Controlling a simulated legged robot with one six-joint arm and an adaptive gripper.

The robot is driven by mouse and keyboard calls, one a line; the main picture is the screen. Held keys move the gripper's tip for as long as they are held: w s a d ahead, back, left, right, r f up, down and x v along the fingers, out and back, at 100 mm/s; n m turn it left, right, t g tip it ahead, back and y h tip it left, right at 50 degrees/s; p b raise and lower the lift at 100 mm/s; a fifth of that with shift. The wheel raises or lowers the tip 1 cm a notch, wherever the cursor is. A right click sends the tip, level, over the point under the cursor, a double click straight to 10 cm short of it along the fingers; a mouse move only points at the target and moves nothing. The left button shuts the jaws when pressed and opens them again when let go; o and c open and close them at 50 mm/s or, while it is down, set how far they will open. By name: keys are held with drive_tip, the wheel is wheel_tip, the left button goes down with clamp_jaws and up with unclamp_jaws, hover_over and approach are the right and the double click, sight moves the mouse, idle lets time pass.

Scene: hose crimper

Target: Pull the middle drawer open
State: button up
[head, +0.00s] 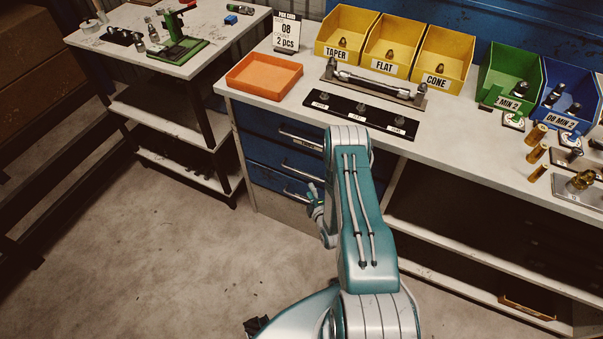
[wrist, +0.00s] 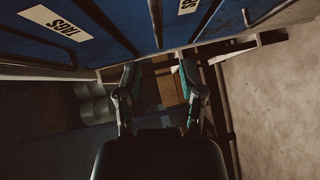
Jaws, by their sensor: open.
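The blue drawer unit sits under the left end of the workbench. Its middle drawer (head: 262,154) has a blue front and a pale bar handle (head: 299,172), and looks shut. My gripper (head: 316,200) is low in front of the unit, by the lower handles, partly hidden behind my own arm. In the wrist view my gripper (wrist: 160,76) is open, its two teal fingers apart with nothing clearly between them. Whether a finger touches a handle cannot be told.
The workbench (head: 235,103) carries an orange tray (head: 265,76), yellow bins (head: 391,46) and a black plate (head: 360,114). A side table (head: 120,22) stands to the left. The concrete floor (head: 170,260) before the drawers is clear.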

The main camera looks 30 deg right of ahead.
sight(302, 173)
drive_tip(key=w, duration=0.3)
drive_tip(key=w+f, duration=0.1)
drive_tip(key=w, duration=0.2)
drive_tip(key=w+d, duration=0.1)
drive_tip(key=w, duration=0.2)
drive_tip(key=shift+w+f, duration=0.1)
drive_tip(key=shift+f, duration=0.05)
clamp_jaws()
